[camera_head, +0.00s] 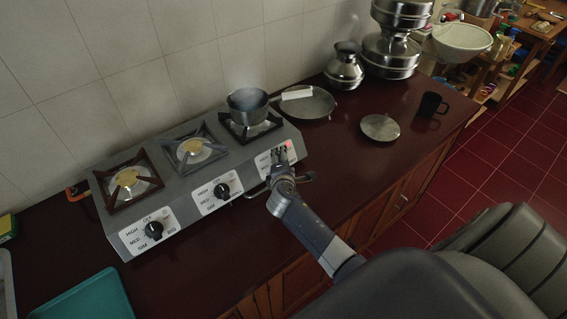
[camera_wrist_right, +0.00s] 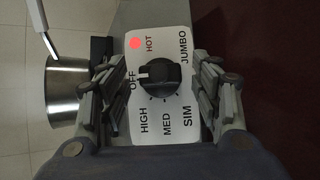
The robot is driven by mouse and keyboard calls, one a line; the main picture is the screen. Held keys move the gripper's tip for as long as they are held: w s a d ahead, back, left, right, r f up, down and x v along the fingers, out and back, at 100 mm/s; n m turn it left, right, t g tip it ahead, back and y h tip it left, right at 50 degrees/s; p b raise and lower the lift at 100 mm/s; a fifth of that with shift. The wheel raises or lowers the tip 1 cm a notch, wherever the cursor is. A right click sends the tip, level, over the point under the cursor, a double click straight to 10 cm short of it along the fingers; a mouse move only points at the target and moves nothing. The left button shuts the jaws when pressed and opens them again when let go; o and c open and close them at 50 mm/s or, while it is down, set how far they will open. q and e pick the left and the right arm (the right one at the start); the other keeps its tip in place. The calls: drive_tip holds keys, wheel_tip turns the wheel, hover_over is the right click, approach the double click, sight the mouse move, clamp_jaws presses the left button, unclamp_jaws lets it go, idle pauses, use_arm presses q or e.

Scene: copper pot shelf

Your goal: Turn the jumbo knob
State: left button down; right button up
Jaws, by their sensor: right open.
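The jumbo knob (camera_wrist_right: 160,75) is black and sits on a white plate (camera_wrist_right: 178,120) marked OFF, HIGH, MED, SIM and JUMBO. Its white mark faces OFF. A red HOT light (camera_wrist_right: 134,43) glows on the plate. My right gripper (camera_wrist_right: 160,84) is open, with one finger on each side of the knob and a visible gap to it on both sides. In the head view my right gripper (camera_head: 280,163) is at the stove's rightmost panel and hides that knob. My left gripper is not in view.
The grey stove (camera_head: 185,190) has two other knobs, left (camera_head: 154,230) and middle (camera_head: 222,190). A steaming pot (camera_head: 248,112) stands on the right burner, with a pan (camera_head: 312,104) beside it. A metal plate (camera_head: 380,127) and black mug (camera_head: 430,104) stand farther right on the counter.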

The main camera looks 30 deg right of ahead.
drive_tip(key=v, duration=1.2)
drive_tip(key=shift+w, duration=0.1)
